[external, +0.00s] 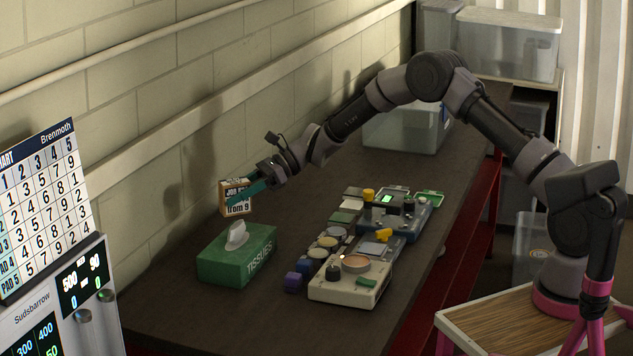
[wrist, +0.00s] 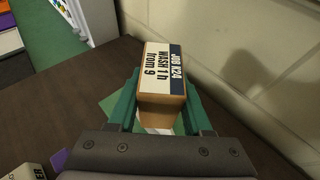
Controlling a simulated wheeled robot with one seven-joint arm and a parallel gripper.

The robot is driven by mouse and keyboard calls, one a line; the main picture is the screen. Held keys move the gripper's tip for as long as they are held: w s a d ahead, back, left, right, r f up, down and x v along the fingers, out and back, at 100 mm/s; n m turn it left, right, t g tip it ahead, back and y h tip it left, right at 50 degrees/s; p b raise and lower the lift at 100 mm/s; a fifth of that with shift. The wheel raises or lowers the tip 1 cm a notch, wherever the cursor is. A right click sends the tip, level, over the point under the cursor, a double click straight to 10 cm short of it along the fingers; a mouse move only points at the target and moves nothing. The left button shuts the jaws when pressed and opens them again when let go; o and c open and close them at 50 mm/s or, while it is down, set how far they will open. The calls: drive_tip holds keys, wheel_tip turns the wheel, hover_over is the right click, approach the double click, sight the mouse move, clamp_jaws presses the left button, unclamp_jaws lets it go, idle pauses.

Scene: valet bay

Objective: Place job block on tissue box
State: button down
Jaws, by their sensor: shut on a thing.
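The job block (external: 236,197) is a small wooden block with a black and white printed label. In the wrist view the job block (wrist: 161,75) sits between the two green fingers of my gripper (wrist: 158,100), its label reading "WASH 1h from 9". My gripper (external: 250,190) is shut on it and holds it in the air, above and slightly left of the tissue box's middle in the external view. The tissue box (external: 236,258) is green with "TISSUES" on its side and a white tissue sticking up from its top. In the wrist view the block mostly hides the box.
Devices stand right of the box: a cream unit with knobs (external: 348,283), a blue unit (external: 396,218) and small coloured blocks (external: 303,265). A clear bin (external: 405,130) stands farther back.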

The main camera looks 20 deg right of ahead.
drive_tip(key=shift+f, duration=3.6)
drive_tip(key=shift+f, duration=0.15)
drive_tip(key=shift+c, duration=1.6)
unclamp_jaws()
